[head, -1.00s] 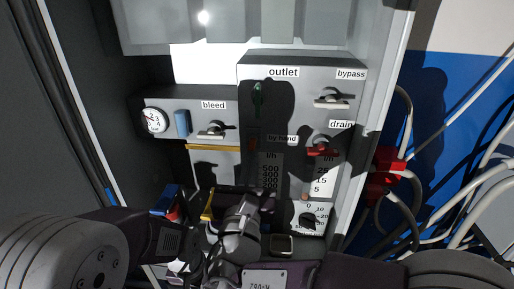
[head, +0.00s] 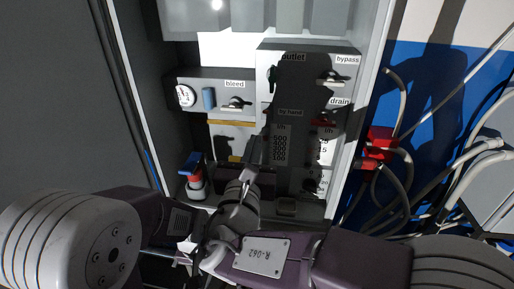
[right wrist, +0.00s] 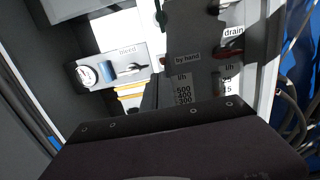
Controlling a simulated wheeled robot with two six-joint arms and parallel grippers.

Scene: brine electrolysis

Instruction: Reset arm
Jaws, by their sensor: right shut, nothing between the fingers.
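My right gripper (head: 254,163) is shut and empty in the head view. It points up in front of the lower part of the grey valve panel (head: 262,75), apart from the handles as far as I can tell. My right arm, with the R-062 plate (head: 262,256), crosses the bottom of the head view. In the right wrist view, my dark wrist housing fills the bottom and hides the lower panel. My left gripper is not in view.
A blue-and-red fitting (head: 193,172) stands lower left. Hoses (head: 400,170) hang at right beyond the cabinet edge.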

